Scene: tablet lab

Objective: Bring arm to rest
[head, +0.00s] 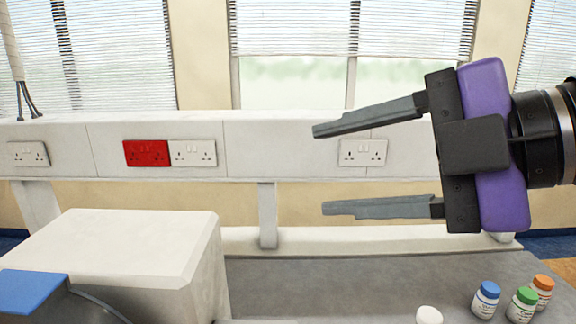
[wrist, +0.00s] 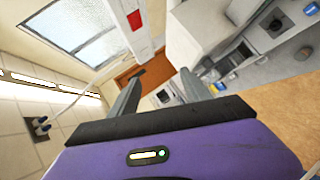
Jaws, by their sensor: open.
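My gripper (head: 318,170) is raised at the right of the head view, its two grey fingers pointing left. The fingers are wide apart with nothing between them. It is held in the air, above the level of the grey bench. In the wrist view, my gripper (wrist: 163,80) shows both fingers apart past its purple body, with the room tilted behind them. Most of my arm is out of view at the right.
A white box-shaped machine (head: 120,250) stands on the bench (head: 330,280) at the left. Bottles with blue (head: 486,297), green (head: 522,303) and orange (head: 542,289) caps stand at the lower right, by a white rounded object (head: 429,315). Sockets (head: 363,152) line the wall ledge.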

